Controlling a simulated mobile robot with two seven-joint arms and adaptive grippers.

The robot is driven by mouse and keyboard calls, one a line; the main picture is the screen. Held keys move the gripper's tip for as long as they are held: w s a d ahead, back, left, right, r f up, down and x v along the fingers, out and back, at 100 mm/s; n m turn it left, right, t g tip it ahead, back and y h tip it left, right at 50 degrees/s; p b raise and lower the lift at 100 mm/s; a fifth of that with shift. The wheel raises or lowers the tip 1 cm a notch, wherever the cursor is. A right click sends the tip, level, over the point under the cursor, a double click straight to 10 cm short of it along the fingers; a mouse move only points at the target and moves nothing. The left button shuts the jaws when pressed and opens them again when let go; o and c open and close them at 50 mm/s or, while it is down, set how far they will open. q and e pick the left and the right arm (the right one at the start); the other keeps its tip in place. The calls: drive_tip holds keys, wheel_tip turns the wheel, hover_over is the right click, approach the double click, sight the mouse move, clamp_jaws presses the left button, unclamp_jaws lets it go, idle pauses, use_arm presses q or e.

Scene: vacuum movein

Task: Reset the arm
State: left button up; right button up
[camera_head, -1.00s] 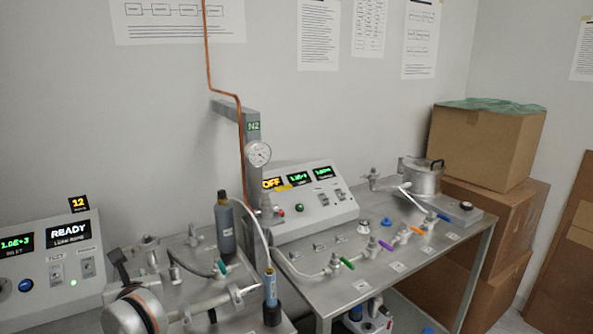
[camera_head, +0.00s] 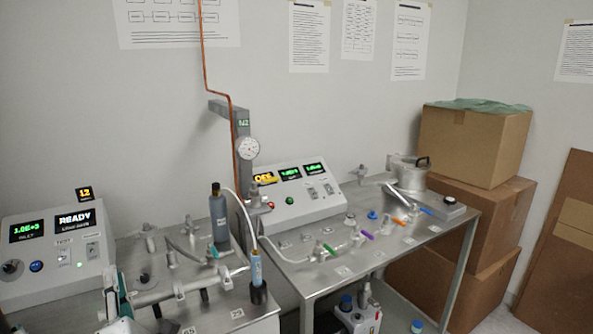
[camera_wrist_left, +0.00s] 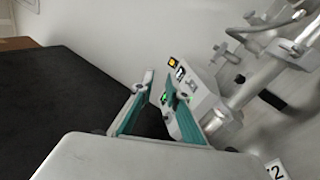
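My left gripper (camera_head: 113,292) shows at the lower left of the head view, with teal finger parts in front of the left bench. In the left wrist view the two teal fingers (camera_wrist_left: 166,88) stand apart with nothing between them. A grey control box (camera_wrist_left: 189,100) with lit displays shows beyond them. In the head view this box (camera_head: 58,245) reads READY and stands left of the gripper. My right gripper is in neither view.
The left bench holds metal piping (camera_head: 190,285), a dark grey bottle (camera_head: 219,220) and a blue-labelled tube (camera_head: 256,268). Cardboard boxes (camera_head: 475,145) are stacked at the right.

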use_arm(q)
drive_tip(key=s+d+f+m+t+h, duration=0.1)
drive_tip(key=s+d+f+m+h, duration=0.1)
drive_tip(key=d+f+m+h, duration=0.75)
drive_tip(key=s+d+f+m+t+h, duration=0.15)
drive_tip(key=d+f+m+h, duration=0.4)
drive_tip(key=m, duration=0.65)
drive_tip(key=s+d+f+m+g, duration=0.2)
drive_tip(key=f, duration=0.3)
drive_tip(key=s+d+f+m+g+h, duration=0.1)
drive_tip(key=s+f+m+g, duration=0.1)
drive_tip(key=f, duration=0.3)
drive_tip(key=shift+s+d+m, duration=0.35)
drive_tip(key=shift+s+m, duration=0.15)
drive_tip(key=shift+m, duration=0.35)
drive_tip(key=shift+o, duration=0.8)
drive_tip(key=s+a+f+m+g, duration=0.1)
drive_tip(key=s+f+m+g, duration=0.4)
drive_tip(key=s+f, duration=0.5)
wheel_tip(320, 180, down, 3)
drive_tip(key=shift+r+y, duration=0.1)
drive_tip(key=shift+y, duration=0.2)
drive_tip(key=shift+w, duration=0.1)
drive_tip(key=shift+d, duration=0.1)
